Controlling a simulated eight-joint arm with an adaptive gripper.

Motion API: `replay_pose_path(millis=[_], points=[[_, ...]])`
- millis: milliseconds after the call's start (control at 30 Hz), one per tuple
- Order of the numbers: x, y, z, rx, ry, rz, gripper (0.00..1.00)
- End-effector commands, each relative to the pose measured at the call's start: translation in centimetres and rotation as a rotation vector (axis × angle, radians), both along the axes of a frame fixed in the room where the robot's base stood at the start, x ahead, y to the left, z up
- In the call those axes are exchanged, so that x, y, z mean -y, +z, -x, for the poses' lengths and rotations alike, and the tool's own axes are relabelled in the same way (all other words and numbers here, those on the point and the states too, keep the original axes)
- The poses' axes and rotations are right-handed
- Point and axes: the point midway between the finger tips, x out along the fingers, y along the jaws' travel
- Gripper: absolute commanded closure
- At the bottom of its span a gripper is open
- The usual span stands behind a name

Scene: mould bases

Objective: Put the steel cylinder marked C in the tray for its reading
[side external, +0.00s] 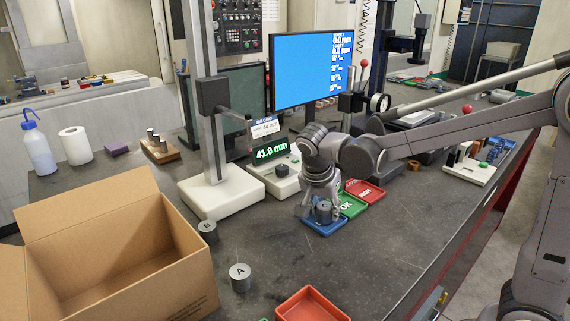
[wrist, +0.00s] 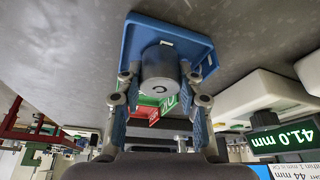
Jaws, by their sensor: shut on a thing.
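The steel cylinder marked C (side external: 324,213) is between the fingers of my gripper (side external: 321,204), upright, over or in the blue tray (side external: 318,228). In the wrist view the cylinder (wrist: 160,72) sits between both fingertips (wrist: 161,90), with the blue tray (wrist: 198,52) around and behind it. I cannot tell whether its base touches the tray floor. The green tray marked OK (side external: 352,207) and a red tray with white lettering (side external: 366,191) adjoin the blue one. The gauge display (side external: 272,152) reads 41.0 mm. The card above it (wrist: 293,172) shows 44 mm, its text partly cut off.
Cylinder A (side external: 240,279) and cylinder B (side external: 207,233) stand beside the open cardboard box (side external: 120,255). An empty red bin (side external: 311,305) is at the front edge. The gauge stand's white base (side external: 222,199) is left of the trays.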

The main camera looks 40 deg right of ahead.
Motion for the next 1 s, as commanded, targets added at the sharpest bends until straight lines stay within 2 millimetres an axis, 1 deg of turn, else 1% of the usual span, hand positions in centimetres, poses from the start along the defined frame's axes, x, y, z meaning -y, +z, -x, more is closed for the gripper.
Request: replay_pose_path(millis=[267, 300, 333, 633, 733, 867, 1000], points=[[0.0, -0.2, 0.0, 0.000, 0.000, 0.001, 1.00], [0.0, -0.3, 0.0, 0.000, 0.000, 0.000, 0.61], [0.0, -0.3, 0.0, 0.000, 0.000, 0.000, 0.54], [0.0, -0.2, 0.0, 0.000, 0.000, 0.000, 0.54], [0.0, 0.1, 0.0, 0.000, 0.000, 0.000, 0.54], [-0.5, 1.3, 0.1, 0.000, 0.000, 0.000, 0.54], [-1.4, 3.5, 0.5, 0.000, 0.003, 0.000, 0.54]])
